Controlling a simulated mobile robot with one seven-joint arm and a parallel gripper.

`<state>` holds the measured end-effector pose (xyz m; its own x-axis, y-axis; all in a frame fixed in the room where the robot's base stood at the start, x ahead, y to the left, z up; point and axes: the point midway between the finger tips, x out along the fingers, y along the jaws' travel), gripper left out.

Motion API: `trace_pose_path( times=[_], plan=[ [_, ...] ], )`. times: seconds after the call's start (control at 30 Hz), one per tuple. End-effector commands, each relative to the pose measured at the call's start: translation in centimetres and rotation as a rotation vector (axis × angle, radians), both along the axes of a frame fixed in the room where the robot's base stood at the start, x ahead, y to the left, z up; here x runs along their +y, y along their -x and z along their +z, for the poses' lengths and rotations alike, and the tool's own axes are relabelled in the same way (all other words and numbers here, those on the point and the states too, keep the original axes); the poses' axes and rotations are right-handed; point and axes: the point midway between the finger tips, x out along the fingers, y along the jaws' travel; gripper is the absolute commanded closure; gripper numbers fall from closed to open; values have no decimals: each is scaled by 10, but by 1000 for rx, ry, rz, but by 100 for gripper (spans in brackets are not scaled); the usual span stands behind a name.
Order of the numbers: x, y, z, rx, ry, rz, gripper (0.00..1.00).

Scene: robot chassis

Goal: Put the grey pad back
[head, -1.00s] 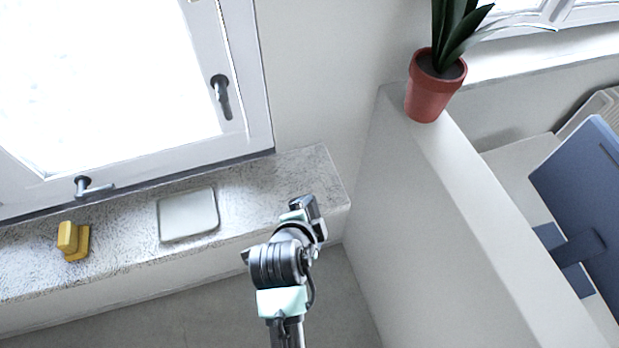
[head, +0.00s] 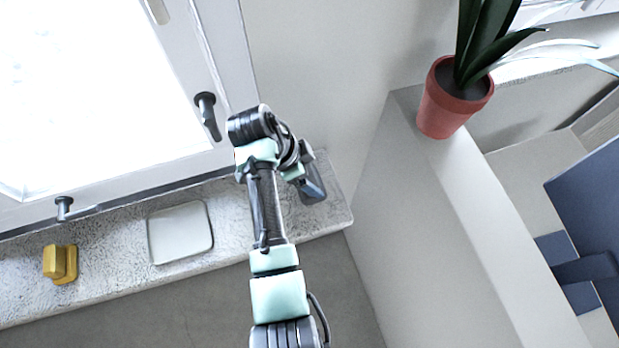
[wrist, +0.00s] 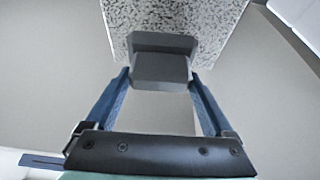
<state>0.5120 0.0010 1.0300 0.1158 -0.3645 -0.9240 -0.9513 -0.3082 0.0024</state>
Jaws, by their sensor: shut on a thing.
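The grey pad (wrist: 162,70) is a dark block with a wider plate behind its raised grip. In the wrist view it sits between the two blue fingers of my gripper (wrist: 160,80), which is shut on it. In the head view the pad (head: 313,190) shows at the right end of the speckled window sill (head: 230,215), below my gripper (head: 304,172), partly hidden by it. I cannot tell whether the pad touches the sill. A pale square plate (head: 180,233) lies flat on the sill left of my arm.
A yellow block with a grip (head: 60,263) stands at the sill's left. Window handles (head: 207,115) stick out above the sill. A white partition wall (head: 440,200) rises at the right, with a potted plant (head: 452,100) on it.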

Motion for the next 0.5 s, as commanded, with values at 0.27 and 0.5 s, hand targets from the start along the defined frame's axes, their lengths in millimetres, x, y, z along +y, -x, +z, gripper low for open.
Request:
trace_pose_path(
  times=[0.27,0.5],
  plan=[
    [0,0,-32,1,1,1,57],
    [0,-1,-47,-3,-1,0,57]
  ],
)
